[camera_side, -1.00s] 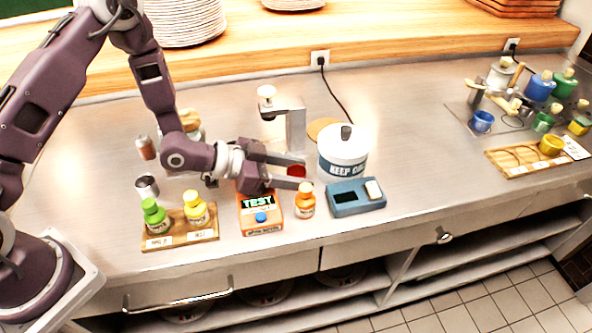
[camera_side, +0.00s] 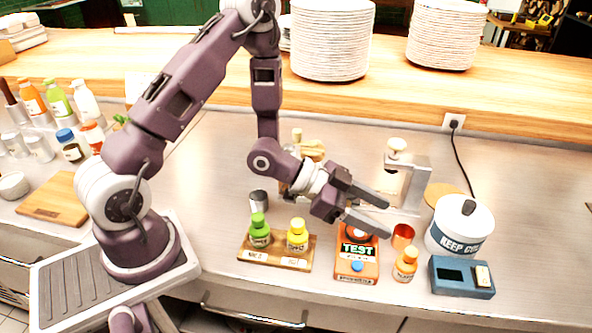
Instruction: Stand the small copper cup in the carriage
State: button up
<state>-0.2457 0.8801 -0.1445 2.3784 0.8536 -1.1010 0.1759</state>
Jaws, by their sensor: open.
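A small copper-red cup (camera_side: 403,236) stands on the steel counter, behind the small orange bottle. My gripper (camera_side: 388,218) is open and empty, its fingers pointing right. The cup is just right of the lower fingertip, outside the jaws. A grey metal cup (camera_side: 259,201) stands on the counter left of my gripper. A silver stand with a white knob (camera_side: 405,180) is behind the fingers, partly hidden by them. I cannot tell which part is the carriage.
An orange TEST device (camera_side: 357,262) lies below my gripper, beside the orange bottle (camera_side: 405,265). A wooden rack (camera_side: 275,259) holds green and yellow bottles. A white KEEP pot (camera_side: 460,228) and a blue box (camera_side: 461,277) stand at right. Bare counter lies left of the rack.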

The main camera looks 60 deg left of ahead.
jog(key=s+a+r+n+y, duration=0.45)
jog(key=a+r+y, duration=0.45)
jog(key=a+r, duration=0.35)
jog(key=s+r+n+g+y, duration=0.1)
jog(key=s+r, duration=0.4)
jog(key=s, duration=0.6)
jog(key=shift+s+r+n+g, duration=0.2)
jog(key=shift+n+g, duration=0.4)
jog(key=shift+n, duration=0.45)
jog(key=shift+o, duration=0.4)
jog(key=s+d+n+g+h, duration=0.1)
jog(key=s+d, duration=0.1)
jog(key=s, duration=0.7)
jog(key=shift+d+r, duration=0.15)
jog(key=shift+r, duration=0.15)
